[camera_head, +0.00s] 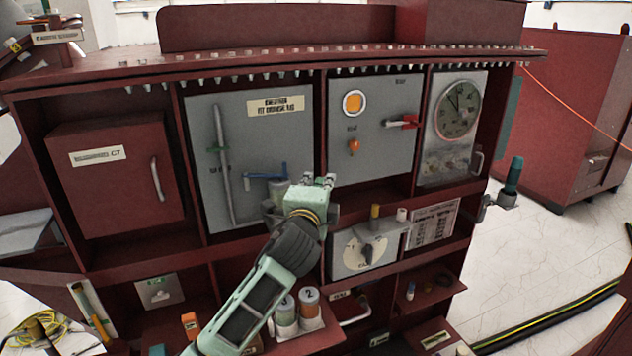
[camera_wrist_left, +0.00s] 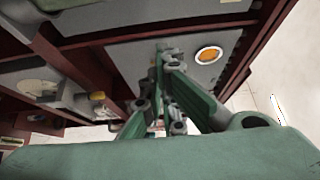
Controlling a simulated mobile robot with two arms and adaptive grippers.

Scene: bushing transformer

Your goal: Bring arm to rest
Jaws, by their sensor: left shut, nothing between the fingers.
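My left arm reaches up from the bottom of the head view, a pale green and dark grey link. Its gripper (camera_head: 318,181) is in front of the dark red cabinet (camera_head: 195,250), near the post between the two grey panels. The fingers are shut with nothing between them. In the left wrist view the green gripper fingers (camera_wrist_left: 165,55) point toward the grey panel with the orange round lamp (camera_wrist_left: 208,55). Whether the fingers touch the cabinet cannot be told. My right gripper is in neither view.
The grey panels carry a blue handle (camera_head: 265,176), a red handle (camera_head: 404,123) and a round gauge (camera_head: 459,108). A dial box (camera_head: 364,250) sits below. Numbered cans (camera_head: 309,301) stand on a lower shelf beside my arm. Pale floor (camera_head: 540,250) is open at the right.

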